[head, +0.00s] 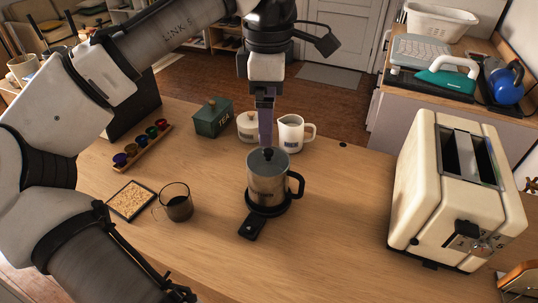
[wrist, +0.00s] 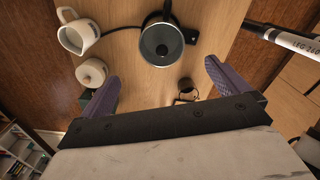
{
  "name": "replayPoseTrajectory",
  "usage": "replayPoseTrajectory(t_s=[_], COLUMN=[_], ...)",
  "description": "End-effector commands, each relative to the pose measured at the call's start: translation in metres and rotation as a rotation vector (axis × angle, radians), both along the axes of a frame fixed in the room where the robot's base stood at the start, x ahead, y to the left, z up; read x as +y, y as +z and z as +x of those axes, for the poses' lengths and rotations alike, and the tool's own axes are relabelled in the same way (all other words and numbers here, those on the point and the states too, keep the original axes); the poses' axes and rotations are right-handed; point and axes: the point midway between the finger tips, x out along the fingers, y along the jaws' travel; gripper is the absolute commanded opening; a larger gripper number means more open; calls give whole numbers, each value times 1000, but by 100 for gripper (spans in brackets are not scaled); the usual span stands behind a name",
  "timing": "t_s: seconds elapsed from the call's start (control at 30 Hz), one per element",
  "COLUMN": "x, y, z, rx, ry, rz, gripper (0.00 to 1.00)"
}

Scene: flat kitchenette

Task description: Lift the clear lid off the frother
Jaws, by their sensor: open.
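The frother (head: 268,185) is a steel jug with a black handle, upright on a round black base on the wooden counter. Its clear lid (head: 268,160) sits on top with a dark knob in the middle; the lid also shows from above in the wrist view (wrist: 161,46). My gripper (head: 266,143) points down, its purple fingers just above or behind the lid in the head view. In the wrist view my gripper (wrist: 161,72) has its fingers spread wide with nothing between them, and the frother lies beyond the fingertips. Contact with the lid cannot be made out.
A white mug (head: 291,134), a lidded white pot (head: 248,126) and a green tea tin (head: 212,118) stand behind the frother. A glass cup of dark drink (head: 176,203) is left, a cream toaster (head: 455,195) right. Bare counter lies between frother and toaster.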

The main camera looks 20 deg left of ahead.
Motion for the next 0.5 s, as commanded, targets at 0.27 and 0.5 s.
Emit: replayPoseTrajectory(t_s=[0.27,0.5], x=[0,0], y=[-36,-59], z=[0,-5], rx=[-3,0], ry=[-3,-3], rz=[-1,0], gripper=[100,100])
